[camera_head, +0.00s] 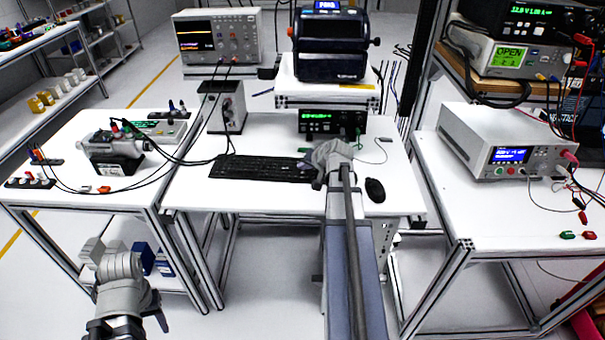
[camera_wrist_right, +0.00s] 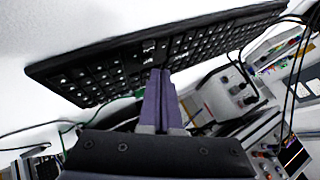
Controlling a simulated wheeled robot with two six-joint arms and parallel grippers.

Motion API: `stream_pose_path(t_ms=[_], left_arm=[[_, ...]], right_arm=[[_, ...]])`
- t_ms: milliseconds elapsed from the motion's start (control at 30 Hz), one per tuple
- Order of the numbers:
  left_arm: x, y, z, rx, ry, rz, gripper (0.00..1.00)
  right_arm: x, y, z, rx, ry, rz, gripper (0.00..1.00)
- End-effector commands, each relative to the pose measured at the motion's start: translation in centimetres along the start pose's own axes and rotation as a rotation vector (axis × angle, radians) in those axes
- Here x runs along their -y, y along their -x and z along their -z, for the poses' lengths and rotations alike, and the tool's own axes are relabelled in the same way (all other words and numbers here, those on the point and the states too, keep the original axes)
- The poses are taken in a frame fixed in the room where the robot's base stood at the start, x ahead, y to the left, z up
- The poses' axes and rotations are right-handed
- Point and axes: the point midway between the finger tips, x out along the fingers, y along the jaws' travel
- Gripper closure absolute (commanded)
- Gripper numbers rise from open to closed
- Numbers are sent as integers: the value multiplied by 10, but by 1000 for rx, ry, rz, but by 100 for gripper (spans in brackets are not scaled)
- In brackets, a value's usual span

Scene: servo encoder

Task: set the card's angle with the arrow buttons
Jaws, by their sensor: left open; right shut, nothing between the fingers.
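The black keyboard (camera_head: 262,167) lies on the middle white table. In the right wrist view the keyboard (camera_wrist_right: 85,78) runs slantwise across the top, with a small cluster of keys (camera_wrist_right: 150,49) between two larger blocks. My right gripper (camera_wrist_right: 158,74) is shut and empty, its tips at the keyboard close to this cluster. I cannot tell whether they touch a key. In the head view my right wrist (camera_head: 335,158) hides the keyboard's right end. My left gripper (camera_head: 125,322) is open at the lower left, away from the keyboard. I cannot make out a card.
A black mouse (camera_head: 375,190) lies right of my right arm. A lit display unit (camera_head: 325,122) and a grey box (camera_head: 222,107) stand behind the keyboard. Cables cross the left table (camera_head: 65,206). Instruments fill the right table (camera_head: 450,215).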

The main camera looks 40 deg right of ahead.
Motion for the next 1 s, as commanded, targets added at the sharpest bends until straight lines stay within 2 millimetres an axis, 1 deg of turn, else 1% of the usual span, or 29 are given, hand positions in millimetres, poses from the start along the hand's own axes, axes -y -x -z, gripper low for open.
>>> stream_pose_path(t_ms=[233, 567, 1000], left_arm=[[-1, -9, 0, 0, 0, 0, 50], [-1, -8, 0, 0, 0, 0, 50], [-1, -12, 1, 0, 0, 0, 50]], right_arm=[[-4, -6, -4, 0, 0, 0, 100], [-4, -6, -4, 0, 0, 0, 100], [-6, -9, -6, 0, 0, 0, 100]])
